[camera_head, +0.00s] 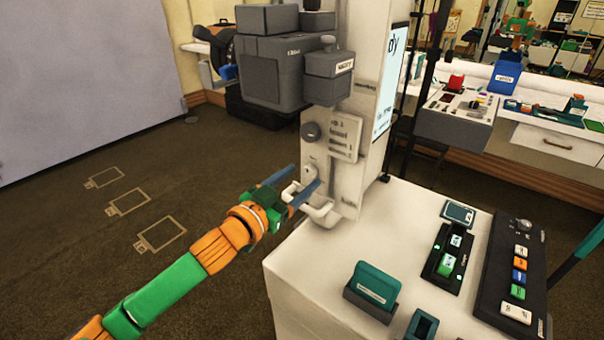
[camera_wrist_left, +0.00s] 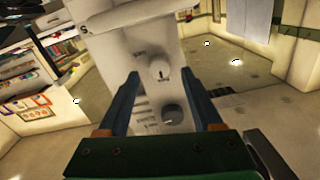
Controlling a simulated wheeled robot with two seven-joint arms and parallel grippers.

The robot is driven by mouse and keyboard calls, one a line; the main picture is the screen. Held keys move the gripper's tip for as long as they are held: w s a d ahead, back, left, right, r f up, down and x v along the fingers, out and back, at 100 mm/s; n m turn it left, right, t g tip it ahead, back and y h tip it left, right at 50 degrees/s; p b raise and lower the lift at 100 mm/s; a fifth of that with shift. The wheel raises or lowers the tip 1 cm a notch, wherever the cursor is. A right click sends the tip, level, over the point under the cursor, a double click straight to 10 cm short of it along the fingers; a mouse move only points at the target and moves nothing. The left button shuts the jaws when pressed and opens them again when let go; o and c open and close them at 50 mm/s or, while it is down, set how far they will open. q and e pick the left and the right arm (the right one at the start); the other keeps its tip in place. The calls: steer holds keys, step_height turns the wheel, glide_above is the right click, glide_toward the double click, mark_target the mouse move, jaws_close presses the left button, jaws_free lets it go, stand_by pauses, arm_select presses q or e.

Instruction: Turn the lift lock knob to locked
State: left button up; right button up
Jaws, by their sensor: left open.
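A white machine column (camera_head: 345,150) carries two round knobs. A small pale knob (camera_head: 310,171) is low on its front face, and it shows in the left wrist view (camera_wrist_left: 160,70) with a short dark mark on it. A dark grey knob (camera_head: 311,131) sits above it in the head view and also shows in the left wrist view (camera_wrist_left: 173,114). The lettering by both is too small to read. My left gripper (camera_head: 307,177) is open, its blue fingers pointing at the pale knob; in the left wrist view the fingertips (camera_wrist_left: 160,76) flank it. Contact cannot be told.
A white handle (camera_head: 318,215) juts out just below the pale knob. A grey box unit (camera_head: 270,70) overhangs above. A white counter (camera_head: 320,275) holds a teal block in a dark base (camera_head: 372,288) and a button panel (camera_head: 510,270). The floor at left is clear.

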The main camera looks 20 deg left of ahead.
arm_select(q)
steer(key=shift+x, duration=0.8)
steer(key=shift+c, duration=0.3)
jaws_close()
